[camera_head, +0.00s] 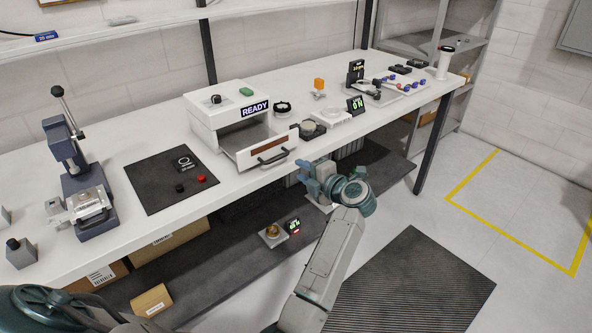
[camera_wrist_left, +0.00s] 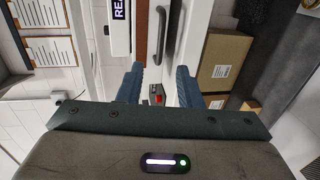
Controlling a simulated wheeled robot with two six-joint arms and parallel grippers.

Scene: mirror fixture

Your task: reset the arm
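My left gripper (camera_head: 313,180) is blue-grey and sits at the front edge of the bench, just right of the white READY box's drawer. In the left wrist view its two fingers (camera_wrist_left: 158,88) are spread apart with nothing held between them. The drawer front (camera_head: 262,150) is pulled out and has a dark handle (camera_head: 273,156). The handle also shows in the left wrist view (camera_wrist_left: 159,36), clear of the fingers. My right gripper is not seen.
The white bench (camera_head: 120,235) holds a lever press (camera_head: 72,165), a dark mat (camera_head: 165,178) with small knobs, the READY box (camera_head: 222,105) and several small devices. A lower shelf (camera_head: 235,245) holds cartons. Open floor with a dark floor mat (camera_head: 415,285) lies right.

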